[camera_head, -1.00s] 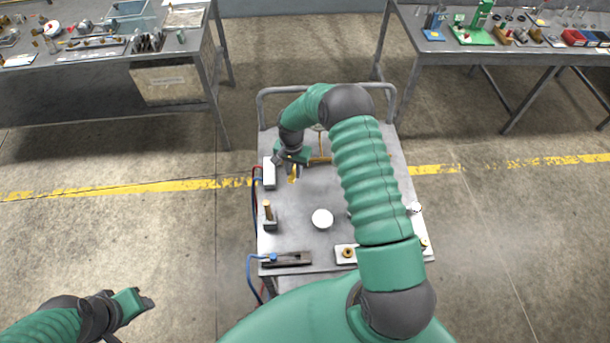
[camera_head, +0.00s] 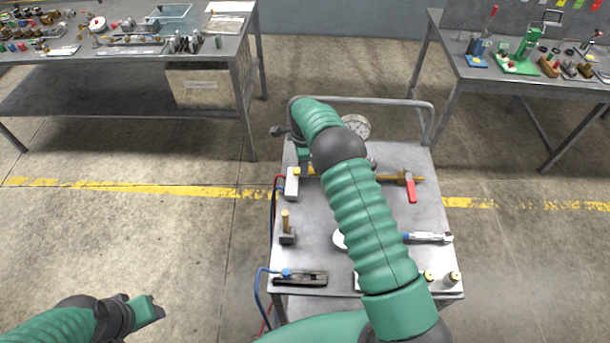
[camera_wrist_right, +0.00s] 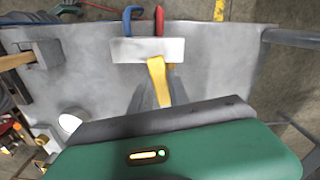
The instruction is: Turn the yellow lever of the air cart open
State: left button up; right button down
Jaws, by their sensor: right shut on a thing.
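The air cart (camera_head: 330,255) has a grey top with a white valve block (camera_head: 292,184) near its left edge. The yellow lever (camera_head: 297,171) shows at the block's far right corner. My right gripper (camera_head: 302,164) is at the lever, partly hidden by my own arm. In the right wrist view, the lever (camera_wrist_right: 157,75) runs from the white block (camera_wrist_right: 148,49) into the dark fingers (camera_wrist_right: 152,95), which are shut on it. My left gripper (camera_head: 158,311) hangs over bare floor at lower left, away from the cart; its finger gap is unclear.
Red and blue hoses join the block's left side. A red-handled valve (camera_head: 410,188), a gauge (camera_head: 355,126) and a brass-topped post (camera_head: 286,225) are on the cart. My right arm covers its middle. Workbenches stand at back left (camera_head: 100,95) and back right (camera_head: 560,90).

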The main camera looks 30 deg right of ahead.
jog(key=shift+w+d+f+m+b, duration=0.1)
jog(key=shift+w+d+m+b, duration=0.3)
jog(key=shift+m, duration=0.25)
jog(key=shift+w+d+m+b, duration=0.15)
jog(key=shift+w+m+b, duration=0.1)
jog(key=shift+w+m, duration=0.3)
jog(key=shift+s, duration=0.1)
jog(key=c, duration=1.4)
grip_release()
jog(key=shift+c, duration=0.2)
jog(key=shift+o, duration=1)
jog(key=shift+d, duration=0.1)
jog(key=shift+d+f, duration=0.1)
notch_tip(320, 180, up, 17)
jog(key=shift+w, duration=0.2)
jog(key=shift+f, duration=0.1)
